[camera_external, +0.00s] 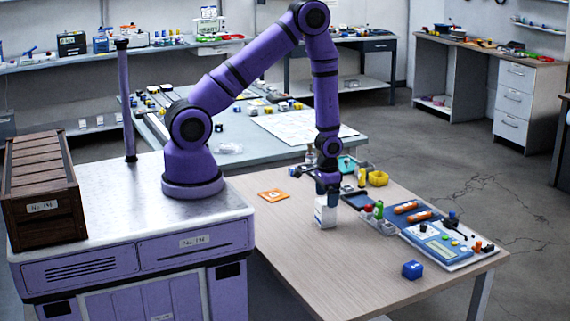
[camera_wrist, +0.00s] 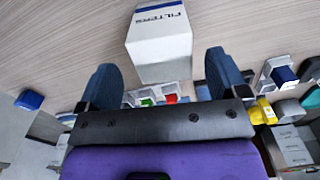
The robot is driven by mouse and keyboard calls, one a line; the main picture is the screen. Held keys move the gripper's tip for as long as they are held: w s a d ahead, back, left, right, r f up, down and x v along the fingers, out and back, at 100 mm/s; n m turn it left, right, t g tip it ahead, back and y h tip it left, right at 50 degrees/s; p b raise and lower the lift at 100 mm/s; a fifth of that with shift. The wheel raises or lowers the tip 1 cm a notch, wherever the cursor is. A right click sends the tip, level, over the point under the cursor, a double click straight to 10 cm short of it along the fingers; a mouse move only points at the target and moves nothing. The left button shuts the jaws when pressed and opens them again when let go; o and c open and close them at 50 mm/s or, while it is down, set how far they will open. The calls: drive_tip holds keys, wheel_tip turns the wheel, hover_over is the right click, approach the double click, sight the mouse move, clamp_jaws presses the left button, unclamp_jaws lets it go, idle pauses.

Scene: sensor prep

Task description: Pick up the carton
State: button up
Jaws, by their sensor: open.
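The carton is a small white box standing on the wooden table in the external view (camera_external: 325,212). In the wrist view the carton (camera_wrist: 160,40) shows dark lettering reading "FILTERS" on one face. My gripper (camera_external: 328,190) points down at the top of the carton in the external view. In the wrist view my gripper (camera_wrist: 163,75) is open, with one dark blue finger on each side. The carton lies in line with the gap between the fingers. I cannot tell whether the fingers touch it.
An orange square (camera_external: 273,195) lies at left. A clear tray (camera_external: 376,222), orange-handled tools on a blue mat (camera_external: 420,216) and a light device (camera_external: 438,243) are at right. The table's front left is clear.

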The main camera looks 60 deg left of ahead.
sight(326, 208)
drive_tip(key=shift+a+f, duration=0.1)
drive_tip(key=shift+f, duration=2.5)
drive_tip(key=c, duration=1)
drive_tip(key=shift+r, duration=0.1)
